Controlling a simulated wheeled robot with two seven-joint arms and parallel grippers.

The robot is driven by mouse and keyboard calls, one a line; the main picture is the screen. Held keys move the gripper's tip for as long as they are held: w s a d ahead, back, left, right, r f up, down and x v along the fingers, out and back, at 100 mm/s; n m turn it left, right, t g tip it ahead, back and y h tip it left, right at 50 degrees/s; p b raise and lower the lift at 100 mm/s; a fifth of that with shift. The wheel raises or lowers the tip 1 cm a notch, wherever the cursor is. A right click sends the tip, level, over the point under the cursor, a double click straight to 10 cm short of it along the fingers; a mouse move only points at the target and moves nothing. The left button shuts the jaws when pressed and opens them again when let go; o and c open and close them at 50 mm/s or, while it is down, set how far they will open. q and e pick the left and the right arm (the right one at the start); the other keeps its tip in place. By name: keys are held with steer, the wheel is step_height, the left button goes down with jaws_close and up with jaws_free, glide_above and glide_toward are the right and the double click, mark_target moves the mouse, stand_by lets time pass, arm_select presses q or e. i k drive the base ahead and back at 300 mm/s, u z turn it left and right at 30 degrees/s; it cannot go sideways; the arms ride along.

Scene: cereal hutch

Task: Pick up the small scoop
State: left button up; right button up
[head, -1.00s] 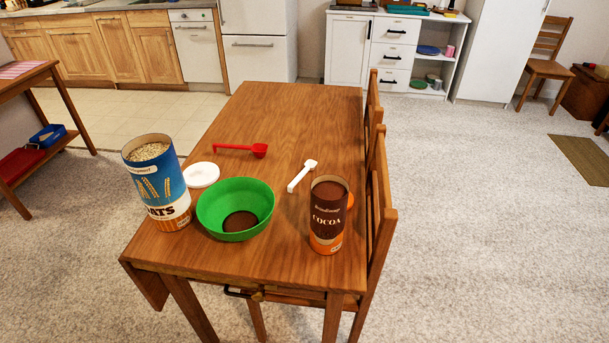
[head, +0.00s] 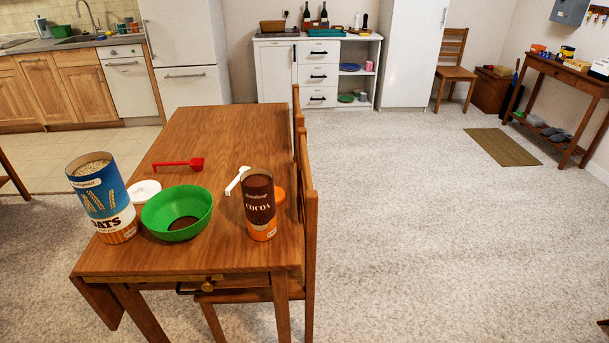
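Two scoops lie on the wooden table (head: 215,125). A red scoop (head: 195,164) lies towards the middle, its handle pointing left. A white scoop (head: 234,184) lies nearer, just behind and left of the cocoa canister (head: 259,207), part of it close to the canister's edge in this view. I cannot tell for sure which scoop is the smaller. A green bowl (head: 160,217) with some brown content inside stands at the front. Neither of my grippers is in view.
An open oats canister (head: 102,200) stands at the table's front left beside a white lid (head: 144,190). An orange round thing (head: 279,196) shows partly behind the cocoa. Chairs (head: 309,215) line the table's right side. Carpet (head: 400,220) on the right is clear.

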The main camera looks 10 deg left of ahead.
mark_target(238, 180)
steer(key=z, duration=0.65)
steer(key=i, duration=4.3)
steer(key=u, duration=3.05)
